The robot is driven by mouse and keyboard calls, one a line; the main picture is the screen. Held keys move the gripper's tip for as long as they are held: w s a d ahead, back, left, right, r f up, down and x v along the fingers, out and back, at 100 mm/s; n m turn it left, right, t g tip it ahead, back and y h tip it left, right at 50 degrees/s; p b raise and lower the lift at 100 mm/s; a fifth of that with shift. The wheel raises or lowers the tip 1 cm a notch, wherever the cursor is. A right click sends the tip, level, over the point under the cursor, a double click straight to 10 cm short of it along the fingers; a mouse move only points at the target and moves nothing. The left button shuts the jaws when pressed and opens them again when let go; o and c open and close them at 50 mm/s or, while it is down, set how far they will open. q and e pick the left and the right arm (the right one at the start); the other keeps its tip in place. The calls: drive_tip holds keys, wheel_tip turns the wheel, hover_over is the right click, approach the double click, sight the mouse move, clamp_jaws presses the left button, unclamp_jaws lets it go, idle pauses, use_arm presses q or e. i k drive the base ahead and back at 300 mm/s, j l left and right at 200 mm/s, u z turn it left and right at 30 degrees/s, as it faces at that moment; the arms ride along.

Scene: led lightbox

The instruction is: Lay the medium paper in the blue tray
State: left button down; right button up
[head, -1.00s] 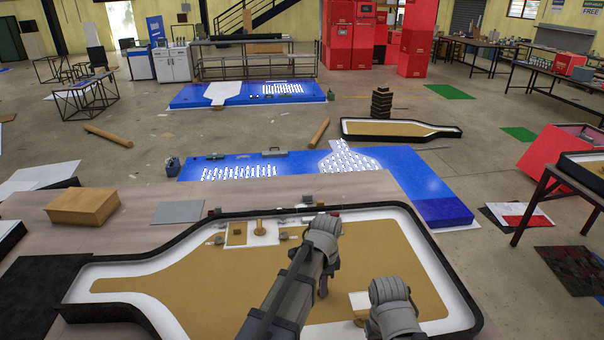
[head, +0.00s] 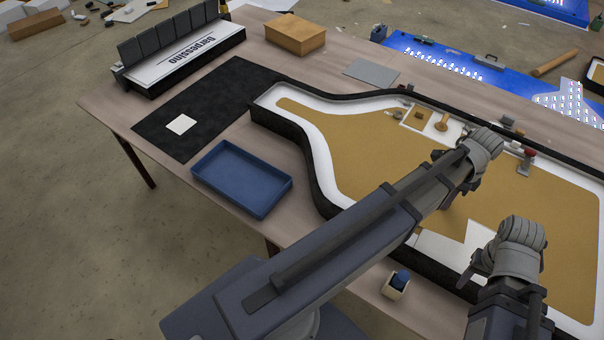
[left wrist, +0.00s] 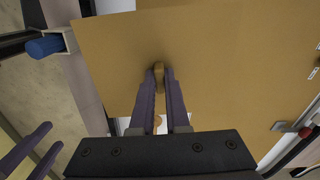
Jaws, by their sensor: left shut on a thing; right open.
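The blue tray (head: 242,180) lies empty on the table, left of the bottle-shaped light box (head: 322,165). I cannot tell which sheet is the medium paper. A small white sheet (head: 181,124) lies on a black mat behind the tray, and a grey sheet (head: 371,71) lies farther back. My left gripper (head: 452,188) is over the tan panel inside the box. In the left wrist view its fingers (left wrist: 160,82) are shut on a small tan piece (left wrist: 158,74); what it belongs to is unclear. My right gripper (head: 479,265) is open and empty near the box's front side.
A small white holder with a blue top (head: 397,283) stands at the table's front edge. A cardboard box (head: 296,35) and a lettered sign (head: 185,52) stand at the back left. Small fittings (head: 420,117) sit inside the light box. The table around the tray is mostly free.

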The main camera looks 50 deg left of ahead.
sight(242, 180)
drive_tip(key=u, duration=1.15)
drive_tip(key=j, duration=0.65)
drive_tip(key=i+j, duration=0.1)
drive_tip(key=j, duration=0.5)
